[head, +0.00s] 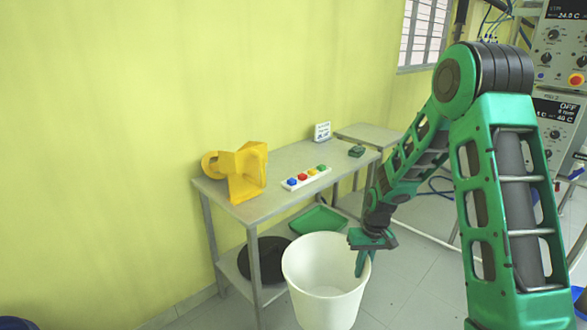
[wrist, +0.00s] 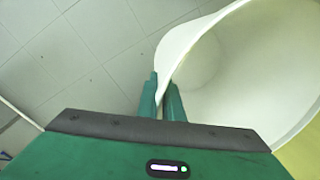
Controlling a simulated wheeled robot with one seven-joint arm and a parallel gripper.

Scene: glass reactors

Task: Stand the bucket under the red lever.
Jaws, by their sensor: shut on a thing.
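The white bucket (head: 322,290) is upright and empty in the head view, in front of the metal table. My gripper (head: 362,262) is shut on the right side of its rim, with one finger inside the wall. In the wrist view the two fingers (wrist: 166,100) pinch the rim of the bucket (wrist: 235,75). Whether the bucket touches the floor cannot be told, as its base is cut off by the frame. No red lever shows in either view.
A metal table (head: 285,200) holds a yellow funnel-like piece (head: 242,172), a strip of coloured buttons (head: 306,178) and a small sign (head: 322,131). Its lower shelf holds a green tray (head: 318,220) and a black round thing (head: 264,260). Control boxes (head: 557,105) stand at the right. Tiled floor (head: 405,285) is partly clear.

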